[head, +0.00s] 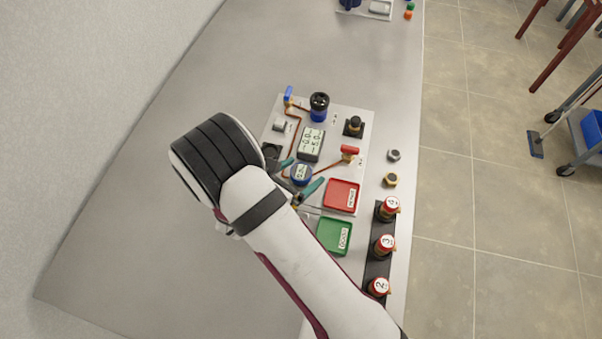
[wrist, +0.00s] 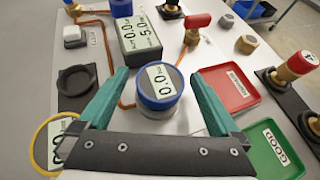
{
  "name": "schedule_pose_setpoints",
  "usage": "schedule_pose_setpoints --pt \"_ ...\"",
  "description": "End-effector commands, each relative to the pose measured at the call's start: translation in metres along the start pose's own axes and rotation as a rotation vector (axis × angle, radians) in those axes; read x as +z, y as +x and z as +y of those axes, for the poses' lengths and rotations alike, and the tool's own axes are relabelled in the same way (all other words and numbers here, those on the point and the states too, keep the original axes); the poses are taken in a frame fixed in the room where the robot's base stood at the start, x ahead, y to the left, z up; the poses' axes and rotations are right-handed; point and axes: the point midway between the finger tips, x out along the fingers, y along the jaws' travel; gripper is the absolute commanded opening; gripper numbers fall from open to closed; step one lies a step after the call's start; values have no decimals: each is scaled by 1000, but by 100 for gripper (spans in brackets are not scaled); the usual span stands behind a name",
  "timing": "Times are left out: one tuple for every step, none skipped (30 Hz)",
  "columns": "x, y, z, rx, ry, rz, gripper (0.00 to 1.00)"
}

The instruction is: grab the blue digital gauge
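The blue digital gauge (head: 301,172) is a short round body with a blue rim and a white display, standing upright on the light panel. In the wrist view, the blue digital gauge (wrist: 160,99) shows its display and a grey lower body. My gripper (wrist: 158,76) is open, with one teal finger on each side of the gauge. Gaps show between the fingers and the gauge's rim. In the head view, my gripper (head: 300,177) reaches over the panel from the lower left, with the gauge between its fingertips.
A grey display box (wrist: 140,37) stands just behind the gauge. A red tray (head: 341,195) and a green tray (head: 334,237) lie to the right. A black round holder (wrist: 76,80) sits to the left. Copper pipes and a red-handled valve (head: 349,150) are close by.

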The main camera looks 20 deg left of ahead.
Motion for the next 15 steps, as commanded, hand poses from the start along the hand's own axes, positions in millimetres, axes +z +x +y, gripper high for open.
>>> schedule_pose_setpoints --pt "0 0 0 0 0 0 90" --pt "0 0 0 0 0 0 85" --pt "0 0 0 0 0 0 77" --pt "0 0 0 0 0 0 72" --pt "0 0 0 0 0 0 67" --pt "0 0 0 0 0 0 59" --pt "0 0 0 0 0 0 54" --pt "0 0 0 0 0 0 49" --pt "0 0 0 0 0 0 41" --pt "0 0 0 0 0 0 36" --pt "0 0 0 0 0 0 31" --pt "0 0 0 0 0 0 23" --pt "0 0 0 0 0 0 18" --pt "0 0 0 0 0 0 13" --pt "0 -1 0 0 0 0 5"
